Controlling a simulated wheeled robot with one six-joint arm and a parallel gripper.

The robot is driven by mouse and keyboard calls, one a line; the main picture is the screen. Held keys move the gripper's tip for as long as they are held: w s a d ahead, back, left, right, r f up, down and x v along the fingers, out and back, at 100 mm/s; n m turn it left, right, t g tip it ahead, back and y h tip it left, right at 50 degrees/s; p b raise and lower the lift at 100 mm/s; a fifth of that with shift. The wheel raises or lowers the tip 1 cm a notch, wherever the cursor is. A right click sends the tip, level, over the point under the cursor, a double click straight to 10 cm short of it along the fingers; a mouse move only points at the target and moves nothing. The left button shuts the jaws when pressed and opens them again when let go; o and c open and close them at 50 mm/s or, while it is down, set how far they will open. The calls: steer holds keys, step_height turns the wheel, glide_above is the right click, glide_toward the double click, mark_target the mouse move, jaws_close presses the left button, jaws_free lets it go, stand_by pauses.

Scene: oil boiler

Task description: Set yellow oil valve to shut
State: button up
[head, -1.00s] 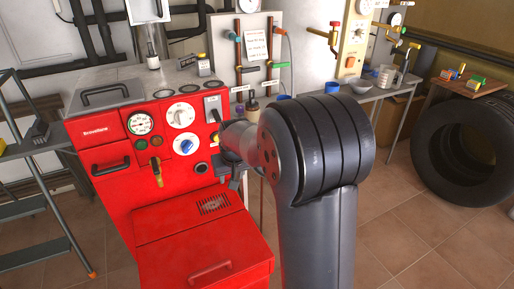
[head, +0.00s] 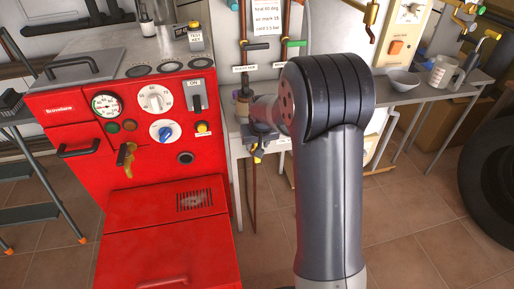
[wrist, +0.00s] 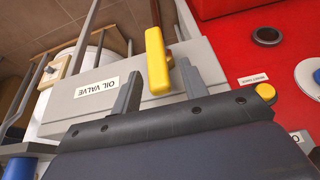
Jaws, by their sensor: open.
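The yellow oil valve handle (wrist: 157,58) shows in the wrist view as a bar in front of a grey panel, beside an upside-down "OIL VALVE" label (wrist: 96,87). My gripper (wrist: 160,70) is open and empty, with one dark finger to each side of the handle in the picture. Neither finger appears to touch it. In the head view my gripper (head: 259,142) is just right of the red boiler and small. A yellow bit (head: 257,153) beside it is probably the valve handle, partly hidden.
The red boiler (head: 66,118) stands to the left, with a yellow button (head: 202,127) and a brass lever (head: 126,158) on its front. A table with a bowl (head: 403,80) and a mug (head: 441,72) is at right. Open tiled floor (head: 400,235) lies in front.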

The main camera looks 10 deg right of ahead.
steer(key=shift+x, duration=1.05)
jaws_close()
